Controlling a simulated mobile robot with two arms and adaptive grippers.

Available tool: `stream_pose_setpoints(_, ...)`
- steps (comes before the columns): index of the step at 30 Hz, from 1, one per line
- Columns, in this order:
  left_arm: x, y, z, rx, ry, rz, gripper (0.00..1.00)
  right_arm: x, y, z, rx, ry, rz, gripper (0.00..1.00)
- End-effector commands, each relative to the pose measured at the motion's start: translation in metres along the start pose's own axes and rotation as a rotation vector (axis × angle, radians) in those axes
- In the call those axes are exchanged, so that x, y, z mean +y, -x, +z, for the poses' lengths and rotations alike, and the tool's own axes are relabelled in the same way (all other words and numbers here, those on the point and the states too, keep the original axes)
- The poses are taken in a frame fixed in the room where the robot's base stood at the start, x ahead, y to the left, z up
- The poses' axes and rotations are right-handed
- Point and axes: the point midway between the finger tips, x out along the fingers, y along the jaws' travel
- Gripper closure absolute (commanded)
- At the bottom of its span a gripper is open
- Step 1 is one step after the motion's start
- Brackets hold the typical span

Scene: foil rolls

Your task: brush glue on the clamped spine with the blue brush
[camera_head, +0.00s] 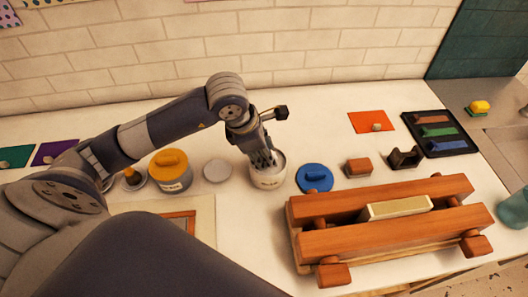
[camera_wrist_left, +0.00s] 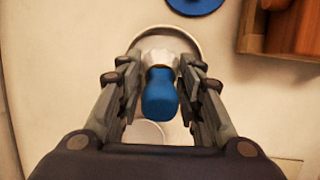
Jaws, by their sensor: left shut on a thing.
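My left gripper (camera_head: 262,163) reaches down over a white pot (camera_head: 270,180) on the table. In the left wrist view my left gripper (camera_wrist_left: 160,92) is shut on the blue brush (camera_wrist_left: 160,95), whose blue handle points up toward the camera. The pale spine block (camera_head: 396,207) sits between the wooden bars of the clamp (camera_head: 375,235), to the right of the pot. My right gripper is not in view.
A blue lid (camera_head: 314,178) lies between the pot and the clamp. A yellow-lidded jar (camera_head: 171,170) and a pale disc (camera_head: 217,170) stand left of the pot. Small wooden blocks (camera_head: 357,168) and a dark tray (camera_head: 437,133) are behind the clamp.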

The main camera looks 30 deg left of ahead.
Motion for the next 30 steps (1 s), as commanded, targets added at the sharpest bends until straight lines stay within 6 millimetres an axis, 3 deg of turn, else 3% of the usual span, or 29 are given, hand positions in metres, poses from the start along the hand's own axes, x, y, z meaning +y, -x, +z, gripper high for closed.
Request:
stream_pose_setpoints(19, 0.011, 0.053, 0.017, -0.004, -0.001, 0.004, 0.9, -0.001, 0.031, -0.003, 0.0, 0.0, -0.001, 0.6)
stream_pose_setpoints(30, 0.011, 0.057, 0.018, -0.003, 0.0, 0.002, 0.9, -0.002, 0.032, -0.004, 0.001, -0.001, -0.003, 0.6)
